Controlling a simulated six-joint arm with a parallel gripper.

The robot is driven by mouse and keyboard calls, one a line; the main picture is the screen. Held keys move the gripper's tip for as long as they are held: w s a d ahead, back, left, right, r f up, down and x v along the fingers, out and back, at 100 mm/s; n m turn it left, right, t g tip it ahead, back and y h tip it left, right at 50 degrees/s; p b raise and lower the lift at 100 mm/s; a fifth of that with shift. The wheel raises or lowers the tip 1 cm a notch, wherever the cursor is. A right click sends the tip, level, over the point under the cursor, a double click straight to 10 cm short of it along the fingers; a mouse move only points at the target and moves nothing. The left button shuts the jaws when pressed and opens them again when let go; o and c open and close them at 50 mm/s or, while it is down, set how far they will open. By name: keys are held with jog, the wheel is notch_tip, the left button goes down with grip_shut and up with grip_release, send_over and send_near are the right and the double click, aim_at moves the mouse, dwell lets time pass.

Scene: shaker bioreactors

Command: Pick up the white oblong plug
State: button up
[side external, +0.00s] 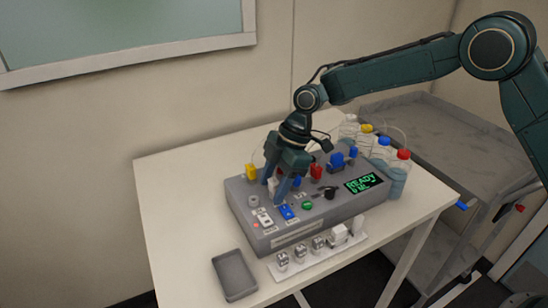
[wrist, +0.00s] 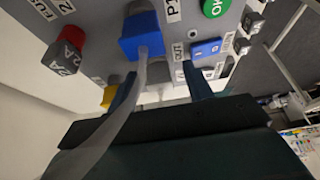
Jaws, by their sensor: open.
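My gripper (side external: 277,191) is open, pointing down over the left part of the grey console (side external: 243,212). A small whitish piece (side external: 272,184) shows between the fingers in the side view, partly hidden. In the wrist view my gripper (wrist: 163,82) has its two fingers apart, with a grey part of the panel between them and a grey strand crossing in front. A white block (side external: 339,234) and a narrow white upright piece (side external: 358,222) stand at the right end of the white strip before the console. I cannot tell which white piece is the oblong plug.
A blue block (wrist: 140,36) and a red-topped fuse (wrist: 66,50) stand close to my gripper. Several grey-white pieces share the white strip (side external: 290,268). An empty grey tray (side external: 234,275) lies front left. Capped bottles (side external: 381,148) stand back right. The table's left side is clear.

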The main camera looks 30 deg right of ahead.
aim_at(274, 181)
jog(key=c, duration=1.1)
jog(key=shift+r, duration=0.1)
grip_shut()
jog(key=shift+r, duration=4.95)
